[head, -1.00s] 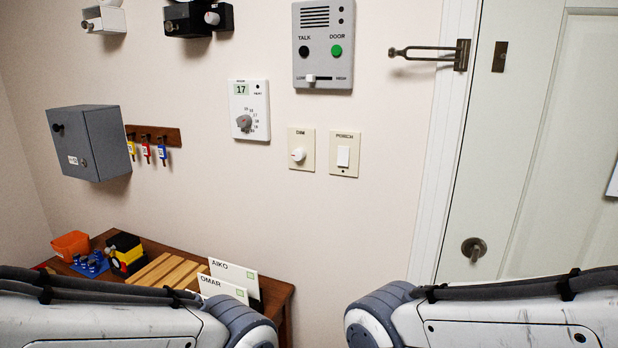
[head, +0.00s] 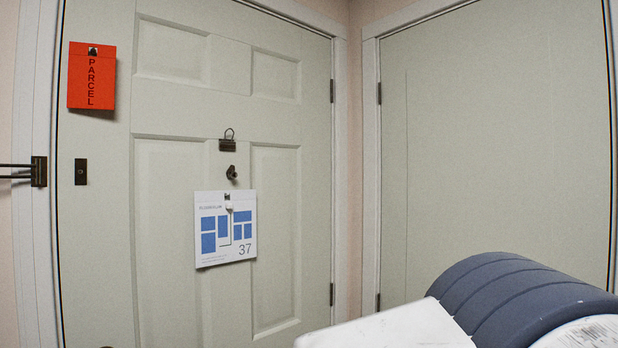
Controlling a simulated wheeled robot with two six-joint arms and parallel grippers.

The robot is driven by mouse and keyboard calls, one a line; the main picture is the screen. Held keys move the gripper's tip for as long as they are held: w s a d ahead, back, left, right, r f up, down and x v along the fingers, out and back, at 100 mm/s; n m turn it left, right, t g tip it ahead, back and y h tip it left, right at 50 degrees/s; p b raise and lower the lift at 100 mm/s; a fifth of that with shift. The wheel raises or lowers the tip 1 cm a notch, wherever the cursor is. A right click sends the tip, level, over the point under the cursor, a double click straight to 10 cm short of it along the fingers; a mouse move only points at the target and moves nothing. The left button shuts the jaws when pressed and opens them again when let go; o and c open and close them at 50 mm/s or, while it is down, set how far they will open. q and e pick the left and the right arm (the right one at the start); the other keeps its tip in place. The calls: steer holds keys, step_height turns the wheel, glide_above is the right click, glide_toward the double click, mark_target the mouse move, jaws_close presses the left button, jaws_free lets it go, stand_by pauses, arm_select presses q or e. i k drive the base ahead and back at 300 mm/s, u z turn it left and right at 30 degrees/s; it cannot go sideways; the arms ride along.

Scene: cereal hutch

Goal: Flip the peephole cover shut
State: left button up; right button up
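A small dark fitting (head: 231,173), which looks like the peephole with its cover, is on the middle of the pale green panelled door (head: 175,265). It is too small to make out exactly how the cover sits over the hole. A dark plate with a ring (head: 227,145) is just above it. Neither gripper shows in the head view. Part of my own arm fills the bottom right, well apart from the peephole.
A white floor-plan sheet (head: 225,250) hangs just below the peephole. A red PARCEL card (head: 92,80) hangs at the door's upper left. A dark latch piece (head: 39,171) is on the left frame. A plain door (head: 490,150) stands at the right.

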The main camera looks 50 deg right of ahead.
mark_target(230, 173)
steer(key=u, duration=0.55)
steer(key=k, duration=0.15)
steer(key=z, duration=1.65)
steer(key=i, duration=0.9)
steer(key=u, duration=0.3)
